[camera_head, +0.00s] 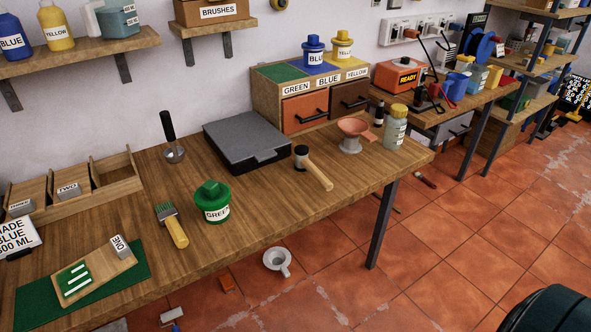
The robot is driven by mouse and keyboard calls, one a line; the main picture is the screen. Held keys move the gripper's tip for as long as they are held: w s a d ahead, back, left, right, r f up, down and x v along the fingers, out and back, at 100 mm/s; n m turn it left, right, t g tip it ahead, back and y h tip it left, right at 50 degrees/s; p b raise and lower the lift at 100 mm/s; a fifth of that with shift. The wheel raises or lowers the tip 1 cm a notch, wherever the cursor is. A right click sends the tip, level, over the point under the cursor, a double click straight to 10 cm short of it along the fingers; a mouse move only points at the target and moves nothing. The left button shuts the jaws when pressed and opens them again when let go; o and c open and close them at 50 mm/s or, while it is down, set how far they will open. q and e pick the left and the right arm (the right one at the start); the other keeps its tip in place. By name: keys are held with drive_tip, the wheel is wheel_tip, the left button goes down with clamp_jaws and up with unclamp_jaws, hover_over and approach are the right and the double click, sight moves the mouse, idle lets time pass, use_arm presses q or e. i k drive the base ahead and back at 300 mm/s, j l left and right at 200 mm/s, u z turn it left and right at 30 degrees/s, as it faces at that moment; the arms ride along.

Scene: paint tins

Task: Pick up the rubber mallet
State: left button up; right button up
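The rubber mallet (317,172) lies on the wooden workbench (270,203), right of its middle. Its short dark head with a pale band points to the back left. Its light wooden handle runs toward the bench's front edge. Nothing covers it, and it stands clear of its neighbours. Neither of my grippers shows in the head view.
A grey flat case (247,138) lies behind and left of the mallet. A pinkish funnel (353,133) and a clear jar with a yellow lid (395,128) stand to its right. A green paint tin (212,202) and a brush (172,226) are to its left.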

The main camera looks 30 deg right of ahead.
sight(302, 164)
drive_tip(key=l+u, duration=0.25)
drive_tip(key=l, duration=0.65)
drive_tip(key=l+u, duration=0.2)
drive_tip(key=l, duration=0.7)
drive_tip(key=k+l+u, duration=0.1)
drive_tip(key=l+u, duration=0.15)
drive_tip(key=l, duration=0.6)
